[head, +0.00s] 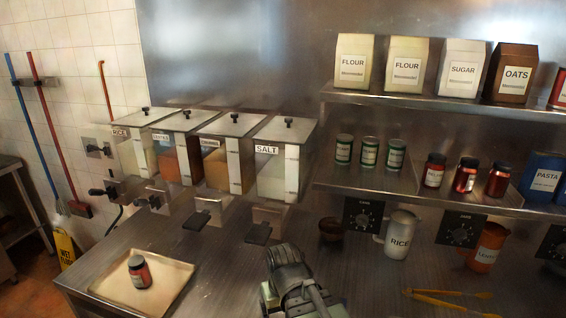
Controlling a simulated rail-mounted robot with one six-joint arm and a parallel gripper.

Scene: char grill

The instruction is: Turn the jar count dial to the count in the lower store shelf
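Black dial panels hang below the lower store shelf (410,198): a left dial (363,215), a middle dial (461,231) and a right dial (553,243) cut by the picture edge. Their labels and pointer settings are too small to read surely. On the lower shelf I see three red jars with dark lids, a left jar (434,170), a middle jar (465,175) and a right jar (499,180). Three green-labelled cans (369,152) stand left of them. My gripper (287,257) is over the counter, left of and apart from the dials; its fingertips are not clear.
A red jar (139,272) stands on a tray (172,285) at left. Dispenser bins (286,170) hang behind my gripper.

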